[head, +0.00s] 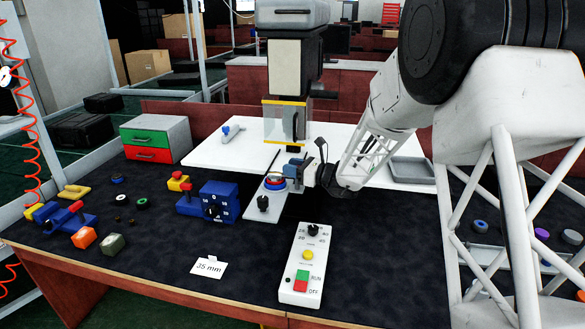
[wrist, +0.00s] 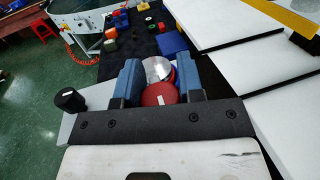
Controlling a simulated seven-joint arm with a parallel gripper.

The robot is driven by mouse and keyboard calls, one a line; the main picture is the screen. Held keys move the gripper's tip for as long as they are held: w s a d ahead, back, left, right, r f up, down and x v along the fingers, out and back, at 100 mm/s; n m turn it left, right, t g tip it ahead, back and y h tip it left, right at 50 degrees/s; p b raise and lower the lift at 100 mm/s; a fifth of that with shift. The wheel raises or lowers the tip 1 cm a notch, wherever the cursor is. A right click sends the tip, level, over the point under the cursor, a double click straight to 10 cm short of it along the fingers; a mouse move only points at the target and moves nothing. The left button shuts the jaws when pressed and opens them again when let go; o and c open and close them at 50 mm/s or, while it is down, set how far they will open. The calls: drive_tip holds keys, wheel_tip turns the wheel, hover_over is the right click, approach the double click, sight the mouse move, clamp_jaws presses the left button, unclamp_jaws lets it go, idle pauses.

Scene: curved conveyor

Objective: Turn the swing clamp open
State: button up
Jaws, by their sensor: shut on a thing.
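My gripper (head: 292,173) reaches in from the right over the grey plate (head: 258,217) at the table's middle. In the wrist view, the two blue fingers of my gripper (wrist: 160,82) stand on either side of a red round part (wrist: 160,94). They are shut on it. A shiny silver disc (wrist: 157,68) lies just beyond it, partly between the fingers. In the head view, a round red and blue stack (head: 275,183) sits on the plate beside the fingertips. A black knob (head: 263,203) stands at the plate's near end. The swing clamp's arm cannot be told clearly from these parts.
A white control box (head: 307,262) with red and green buttons stands in front. A blue block with a dial (head: 219,201) stands to the left. A machine head with a yellow-edged guard (head: 286,120) rises behind, over a white board (head: 230,156). A grey tray (head: 412,171) lies right.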

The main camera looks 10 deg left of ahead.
drive_tip(key=shift+g, duration=0.3)
drive_tip(key=n+g, duration=0.2)
drive_tip(key=g, duration=0.1)
drive_tip(key=n+g, duration=0.2)
drive_tip(key=g, duration=0.1)
drive_tip(key=s+n+g, duration=0.1)
drive_tip(key=n+g, duration=0.1)
drive_tip(key=g, duration=0.1)
drive_tip(key=shift+h, duration=0.3)
drive_tip(key=n+g+h, duration=0.1)
drive_tip(key=g, duration=0.1)
drive_tip(key=n+g+h, duration=0.1)
drive_tip(key=n+g, duration=0.1)
drive_tip(key=n+g+h, duration=0.2)
drive_tip(key=g, duration=0.1)
drive_tip(key=shift+s+d, duration=0.2)
drive_tip(key=shift+s, duration=0.1)
drive_tip(key=shift+n, duration=0.4)
drive_tip(key=o, duration=0.9)
drive_tip(key=shift+r, duration=0.15)
